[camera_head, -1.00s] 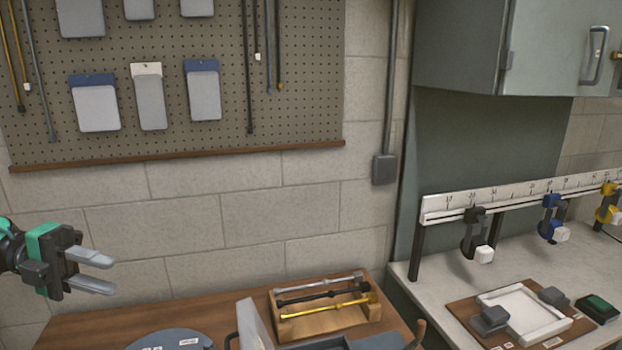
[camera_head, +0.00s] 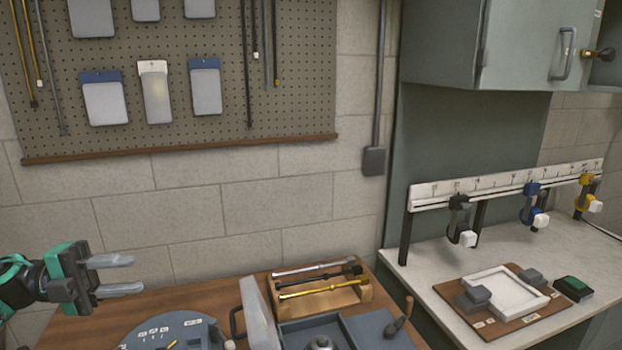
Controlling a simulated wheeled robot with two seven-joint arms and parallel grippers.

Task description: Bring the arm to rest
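My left gripper (camera_head: 128,275) comes in from the left edge, above the left end of the wooden table (camera_head: 130,300). Its two grey fingers are apart and point right, with nothing between them. It is clear of the parts on the table. My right gripper does not show. A wooden box (camera_head: 325,298) on the table holds a grey, a black and a gold rod. A translucent pale panel (camera_head: 260,315) stands upright at the left of a blue-grey tray (camera_head: 372,328).
A blue-grey round dial base (camera_head: 180,332) lies at the table's front. A counter (camera_head: 420,282) at right carries a ruled rail (camera_head: 500,188) with several clamps, and a board (camera_head: 500,318) with a white frame. A pegboard (camera_head: 235,95) hangs behind. A cabinet (camera_head: 520,45) is upper right.

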